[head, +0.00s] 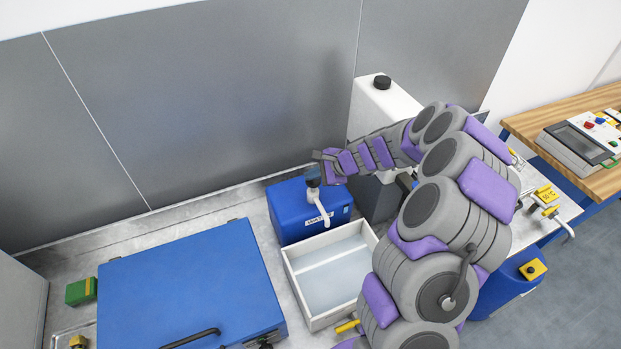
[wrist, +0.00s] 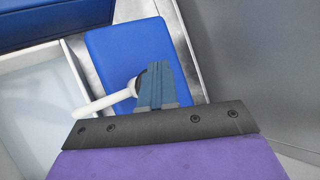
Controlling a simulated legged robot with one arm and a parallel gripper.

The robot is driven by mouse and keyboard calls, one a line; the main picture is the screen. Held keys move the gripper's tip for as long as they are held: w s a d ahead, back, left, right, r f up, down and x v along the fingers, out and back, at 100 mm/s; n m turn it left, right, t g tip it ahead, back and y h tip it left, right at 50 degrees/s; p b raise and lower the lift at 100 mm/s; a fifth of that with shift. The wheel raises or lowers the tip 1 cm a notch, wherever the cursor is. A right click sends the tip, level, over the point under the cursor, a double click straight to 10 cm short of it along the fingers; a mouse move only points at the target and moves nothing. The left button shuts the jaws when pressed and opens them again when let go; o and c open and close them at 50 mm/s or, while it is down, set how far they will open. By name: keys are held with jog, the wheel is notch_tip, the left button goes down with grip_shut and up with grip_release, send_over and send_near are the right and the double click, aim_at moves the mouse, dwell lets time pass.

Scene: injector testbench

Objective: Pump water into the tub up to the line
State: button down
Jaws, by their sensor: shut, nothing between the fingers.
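A blue container labelled WATER (head: 290,218) stands on the bench, with a hand pump on top. The pump has a dark head (head: 313,176) and a white spout (head: 321,207) that points toward the white tub (head: 372,237). The tub stands in front of the container, with a pale bottom; I cannot make out its water level or a line. My gripper (head: 319,163) is shut and empty, right at the pump head. In the wrist view the shut fingers (wrist: 158,84) cover most of the pump head, and the white spout (wrist: 103,104) shows beside them. I cannot tell whether they touch.
A large blue case (head: 190,285) with a black handle lies left of the tub. A tall white tank with a black cap (head: 382,83) stands behind my arm. A grey wall rises behind the bench. A wooden table (head: 545,120) with a control box is at the right.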

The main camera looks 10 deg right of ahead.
aim_at(316, 181)
jog(key=shift+d+f, duration=0.3)
jog(key=shift+d, duration=0.35)
jog(key=shift+a+f, duration=0.15)
jog(key=shift+a, duration=0.1)
jog(key=shift+f+b, duration=0.65)
jog(key=shift+f, duration=0.1)
dwell(0.4)
jog(key=shift+r, duration=0.15)
dwell(0.3)
jog(key=shift+d+r+p, duration=0.1)
jog(key=shift+r+p, duration=1.5)
jog(key=shift+r, duration=0.55)
jog(key=shift+r+p, duration=1.65)
jog(key=shift+r, duration=0.85)
dwell(0.9)
